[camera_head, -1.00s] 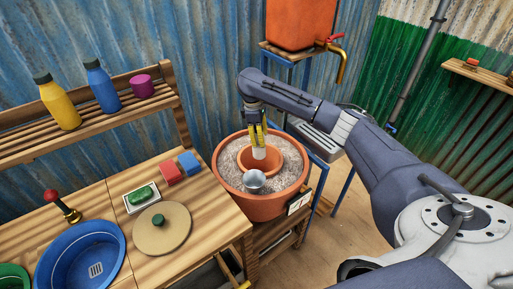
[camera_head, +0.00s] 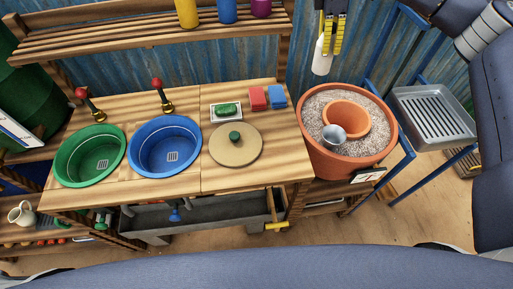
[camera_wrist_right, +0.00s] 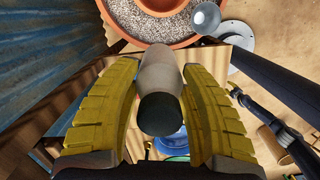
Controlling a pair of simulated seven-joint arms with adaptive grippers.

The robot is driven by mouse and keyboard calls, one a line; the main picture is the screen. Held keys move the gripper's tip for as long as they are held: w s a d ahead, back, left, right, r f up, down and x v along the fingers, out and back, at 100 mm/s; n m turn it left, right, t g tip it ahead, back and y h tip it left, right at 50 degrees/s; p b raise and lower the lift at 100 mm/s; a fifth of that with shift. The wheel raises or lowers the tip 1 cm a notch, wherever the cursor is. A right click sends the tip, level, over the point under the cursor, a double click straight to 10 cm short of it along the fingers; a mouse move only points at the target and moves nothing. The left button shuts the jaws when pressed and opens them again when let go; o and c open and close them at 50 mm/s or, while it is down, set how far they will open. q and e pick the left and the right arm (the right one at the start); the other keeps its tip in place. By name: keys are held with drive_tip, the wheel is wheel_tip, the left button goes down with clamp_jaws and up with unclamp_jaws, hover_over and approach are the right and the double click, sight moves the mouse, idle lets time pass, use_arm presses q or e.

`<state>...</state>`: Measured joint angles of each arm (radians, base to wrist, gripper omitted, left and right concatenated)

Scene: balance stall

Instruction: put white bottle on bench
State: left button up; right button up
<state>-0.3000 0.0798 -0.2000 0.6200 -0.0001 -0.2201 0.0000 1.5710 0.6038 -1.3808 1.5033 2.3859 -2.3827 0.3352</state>
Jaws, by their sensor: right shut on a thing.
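The white bottle (camera_head: 320,58) is held by my right gripper (camera_head: 332,38) in the air above and behind the large terracotta pot. In the right wrist view its pale body and dark cap (camera_wrist_right: 159,113) lie between the yellow finger pads of that gripper (camera_wrist_right: 160,75), which are shut on it. The wooden bench (camera_head: 285,155) stands to the left of the pot, with bare wood at its right end. My left gripper is not in view.
On the bench are a green basin (camera_head: 90,157), a blue basin (camera_head: 165,148), a round lid (camera_head: 236,150), a soap dish (camera_head: 226,113), a red block (camera_head: 257,98) and a blue block (camera_head: 277,96). The terracotta pot (camera_head: 335,168) holds gravel, a smaller pot and a metal cup (camera_head: 333,136).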

drive_tip(key=s+a+f+n+t, duration=0.1)
drive_tip(key=s+a+n, duration=0.45)
drive_tip(key=s, duration=0.25)
drive_tip(key=s+a+f+n, duration=0.1)
drive_tip(key=s+a+n, duration=0.3)
drive_tip(key=s+n, duration=0.3)
wheel_tip(320, 180, down, 20)
drive_tip(key=m, duration=0.1)
drive_tip(key=shift+s+r+y, duration=0.25)
drive_tip(key=shift+s+y, duration=0.05)
drive_tip(key=shift+s, duration=0.1)
drive_tip(key=shift+a+f, duration=0.1)
drive_tip(key=o, duration=1.4)
drive_tip(key=shift+s+a+r, duration=0.15)
drive_tip(key=shift+r, duration=1.9)
drive_tip(key=shift+s+a+r, duration=0.1)
drive_tip(key=shift+s+r, duration=0.1)
drive_tip(key=shift+r, duration=1.8)
drive_tip(key=shift+s+a+r, duration=0.15)
drive_tip(key=shift+r, duration=1.9)
